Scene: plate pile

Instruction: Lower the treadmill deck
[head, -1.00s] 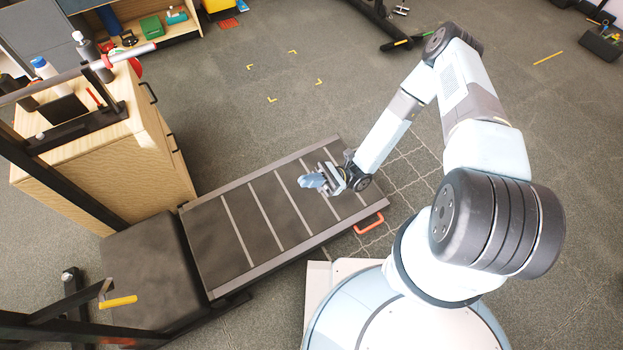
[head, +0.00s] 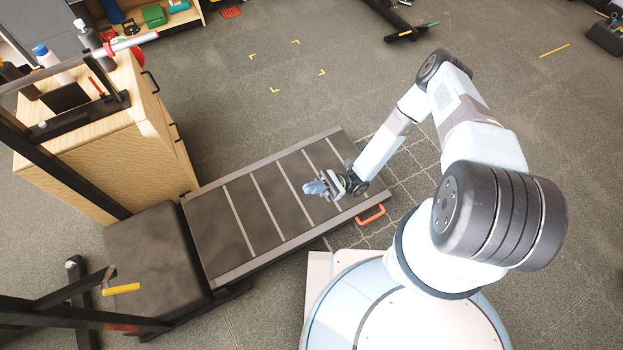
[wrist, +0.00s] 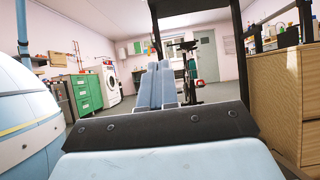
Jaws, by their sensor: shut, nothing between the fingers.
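The treadmill deck (head: 227,196) is a long dark belt with pale cross lines and grey side rails. It runs from lower left to upper right in the head view. An orange handle (head: 370,215) is fixed at its near right corner. The deck's height and tilt are hard to judge from above. My gripper (head: 314,188) is over the right part of the belt, to the left of the handle and apart from it. Its blue fingers (wrist: 158,85) are together and empty in the wrist view. The gap between gripper and belt cannot be told.
A black treadmill motor cover (head: 150,255) and upright frame stand at the left, with a yellow lever (head: 122,289). A wooden cabinet (head: 125,150) holding bottles stands behind the deck. Open floor (head: 300,110) with yellow corner marks lies beyond the deck.

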